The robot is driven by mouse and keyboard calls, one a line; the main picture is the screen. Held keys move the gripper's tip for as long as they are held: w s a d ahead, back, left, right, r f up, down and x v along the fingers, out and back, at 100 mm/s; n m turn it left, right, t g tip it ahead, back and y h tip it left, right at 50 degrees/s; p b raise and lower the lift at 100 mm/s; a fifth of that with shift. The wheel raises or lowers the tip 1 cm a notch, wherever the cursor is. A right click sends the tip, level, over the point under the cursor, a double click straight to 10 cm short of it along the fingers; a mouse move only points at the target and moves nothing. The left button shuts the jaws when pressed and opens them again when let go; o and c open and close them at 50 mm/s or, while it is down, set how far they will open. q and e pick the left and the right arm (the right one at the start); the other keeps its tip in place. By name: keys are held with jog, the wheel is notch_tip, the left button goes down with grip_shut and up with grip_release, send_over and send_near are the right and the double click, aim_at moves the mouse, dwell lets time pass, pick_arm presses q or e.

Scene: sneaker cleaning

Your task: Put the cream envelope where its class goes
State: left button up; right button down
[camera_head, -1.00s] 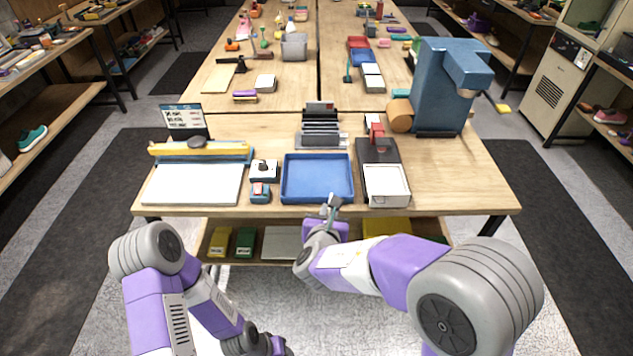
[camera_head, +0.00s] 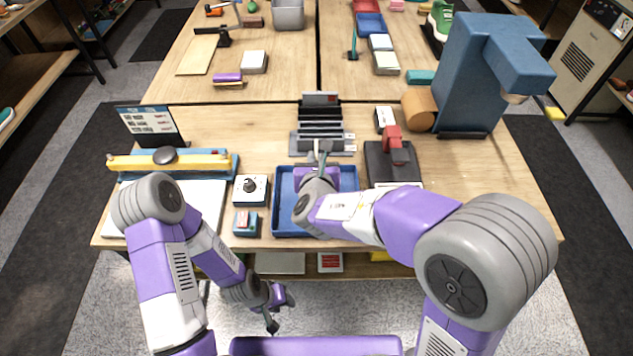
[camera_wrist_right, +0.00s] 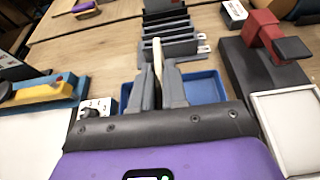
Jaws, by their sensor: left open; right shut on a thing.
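My right gripper (camera_head: 320,158) is above the blue tray (camera_head: 349,180), pointing at the black slotted rack (camera_head: 321,130) behind it. In the right wrist view its fingers (camera_wrist_right: 158,85) are shut on a thin cream item, seen edge-on, which looks like the cream envelope (camera_wrist_right: 157,56). It stands upright between the fingers, just in front of the rack (camera_wrist_right: 168,48). I cannot tell whether it touches the rack. The rack's dividers run across in several rows, with small pale tabs at the right. My left gripper (camera_head: 277,309) is open and empty, low in front of the table.
A black stamp press (camera_head: 390,160) stands right of the tray, and a blue machine (camera_head: 480,80) behind it. A yellow-and-blue trimmer (camera_head: 172,163) and a dial box (camera_head: 250,189) are at the left. A small white box (camera_head: 385,119) lies right of the rack.

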jog(key=f, duration=0.1)
jog(key=f+b, duration=0.1)
jog(key=f, duration=0.3)
jog(key=shift+s+b, duration=0.3)
jog(key=shift+b, duration=0.05)
notch_tip(320, 180, down, 4)
jog(key=shift+b, duration=0.85)
jog(key=shift+r, duration=0.1)
jog(key=shift+w+f, duration=0.1)
jog(key=shift+f, duration=0.1)
jog(key=c, duration=1.1)
grip_release()
jog(key=shift+c, duration=0.2)
jog(key=shift+r, duration=0.1)
